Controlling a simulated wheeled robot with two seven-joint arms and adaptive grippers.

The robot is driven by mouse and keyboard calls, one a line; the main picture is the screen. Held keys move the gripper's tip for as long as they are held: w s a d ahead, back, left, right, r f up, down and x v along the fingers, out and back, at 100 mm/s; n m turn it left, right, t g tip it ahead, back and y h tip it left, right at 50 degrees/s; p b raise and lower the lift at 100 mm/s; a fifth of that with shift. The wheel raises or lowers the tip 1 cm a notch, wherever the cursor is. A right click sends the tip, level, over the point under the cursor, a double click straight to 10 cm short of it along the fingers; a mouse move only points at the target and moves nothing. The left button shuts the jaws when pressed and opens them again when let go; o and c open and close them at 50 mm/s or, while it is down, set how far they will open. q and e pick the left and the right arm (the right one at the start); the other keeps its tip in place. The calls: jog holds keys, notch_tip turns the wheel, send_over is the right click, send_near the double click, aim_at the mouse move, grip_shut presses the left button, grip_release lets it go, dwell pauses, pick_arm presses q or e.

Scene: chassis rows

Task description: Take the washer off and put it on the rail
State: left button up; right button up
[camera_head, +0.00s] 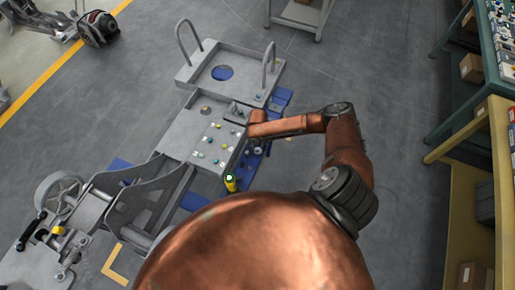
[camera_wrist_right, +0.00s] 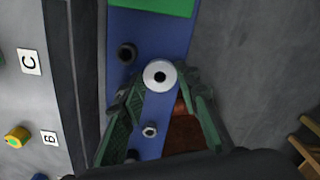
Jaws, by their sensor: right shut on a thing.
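A round white washer (camera_wrist_right: 160,76) with a dark centre is between the green fingertips of my right gripper (camera_wrist_right: 163,88) in the right wrist view. The gripper is shut on it, above a blue board (camera_wrist_right: 180,32). I cannot tell whether the washer still touches anything below. In the head view my right gripper (camera_head: 257,147) is small, at the right side of the grey chassis (camera_head: 198,140). A dark side bar (camera_wrist_right: 82,70) of the chassis runs left of the fingers; I cannot tell if it is the rail. My left gripper is not in view.
A black ring-like part (camera_wrist_right: 126,53) and a hex-headed bolt (camera_wrist_right: 150,130) stand on the blue board. The chassis plate carries labels C (camera_wrist_right: 29,62) and B (camera_wrist_right: 49,138) and a yellow knob (camera_wrist_right: 17,137). A workbench (camera_head: 478,85) stands at right.

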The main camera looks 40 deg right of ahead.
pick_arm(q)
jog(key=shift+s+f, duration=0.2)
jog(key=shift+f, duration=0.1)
pick_arm(e)
jog(key=shift+f, duration=0.4)
jog(key=o, duration=1)
jog(key=shift+o, duration=0.2)
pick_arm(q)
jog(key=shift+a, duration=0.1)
pick_arm(e)
jog(key=shift+r, duration=0.1)
notch_tip(320, 180, up, 12)
